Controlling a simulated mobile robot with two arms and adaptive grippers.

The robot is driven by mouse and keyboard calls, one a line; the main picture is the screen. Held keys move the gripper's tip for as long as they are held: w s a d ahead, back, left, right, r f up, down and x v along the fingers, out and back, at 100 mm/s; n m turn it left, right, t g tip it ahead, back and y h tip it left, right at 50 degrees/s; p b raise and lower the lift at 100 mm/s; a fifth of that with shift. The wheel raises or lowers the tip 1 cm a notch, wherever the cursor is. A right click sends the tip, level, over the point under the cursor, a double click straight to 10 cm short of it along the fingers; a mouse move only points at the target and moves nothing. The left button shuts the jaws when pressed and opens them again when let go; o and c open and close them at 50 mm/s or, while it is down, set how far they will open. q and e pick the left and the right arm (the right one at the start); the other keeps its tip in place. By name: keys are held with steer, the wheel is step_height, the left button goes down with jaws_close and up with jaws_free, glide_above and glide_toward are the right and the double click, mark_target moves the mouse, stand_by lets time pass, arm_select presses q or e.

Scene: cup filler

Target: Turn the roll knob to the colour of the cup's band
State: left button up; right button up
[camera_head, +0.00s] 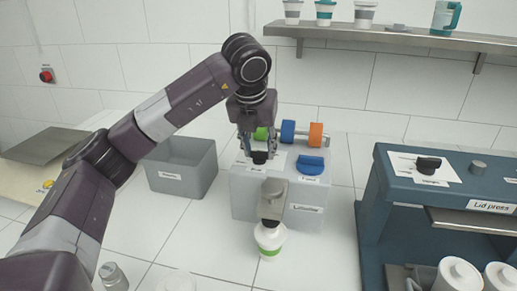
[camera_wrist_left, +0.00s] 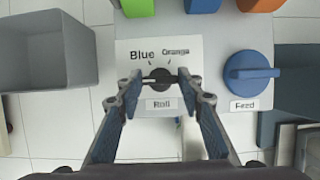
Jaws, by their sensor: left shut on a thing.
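The white cup (camera_head: 270,240) with a green band stands under the grey nozzle of the grey machine (camera_head: 307,218). The black roll knob (camera_head: 260,157) is on the machine's top; in the left wrist view the knob (camera_wrist_left: 162,79) sits above its "Roll" label, with "Blue" and "Orange" printed behind it. No green label shows there. My left gripper (camera_head: 257,143) reaches down over the knob; its fingers close on the knob from both sides in the left wrist view (camera_wrist_left: 160,82). Where the knob points is not clear. My right gripper is not in view.
Green (camera_head: 262,133), blue (camera_head: 288,131) and orange (camera_head: 315,135) rolls stand behind the knob. A blue feed knob (camera_head: 313,165) is to its right. A grey bin (camera_head: 183,170) stands left of the machine, the blue lid press (camera_head: 385,215) right.

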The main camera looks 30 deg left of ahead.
arm_select(q)
steer(key=shift+r, duration=0.1)
stand_by(0.4)
steer(key=o, duration=1.2)
steer(key=shift+c, duration=0.2)
steer(key=v, duration=1.2)
